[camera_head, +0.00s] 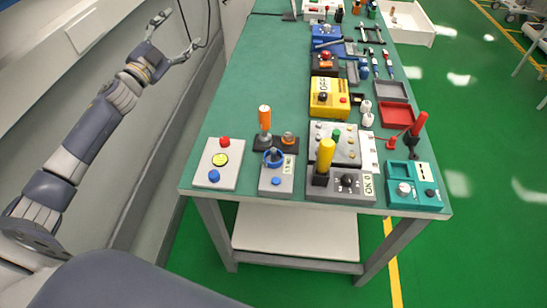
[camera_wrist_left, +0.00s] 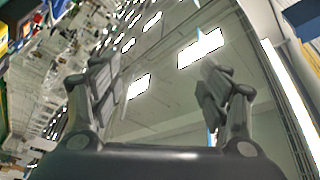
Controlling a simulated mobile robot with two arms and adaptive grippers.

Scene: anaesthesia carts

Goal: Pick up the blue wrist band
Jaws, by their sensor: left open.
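A small blue ring, which looks like the blue wrist band (camera_head: 273,158), sits on a grey box (camera_head: 276,182) near the front edge of the green table. A blue button is on the same box in front of it. My left gripper (camera_head: 181,30) is raised at the upper left, over the wall side beyond the table's left edge, well apart from the band. It is open and empty. In the left wrist view its two fingers (camera_wrist_left: 158,82) stand wide apart against the ceiling, and the band does not show there. My right gripper is not in view.
The green table (camera_head: 250,90) has bare room on its left half. Beside the band stand a button panel (camera_head: 218,163), an orange-topped post (camera_head: 265,118) and a yellow-handled lever (camera_head: 325,155). Boxes, tools and trays crowd the right side. A wall runs along the left.

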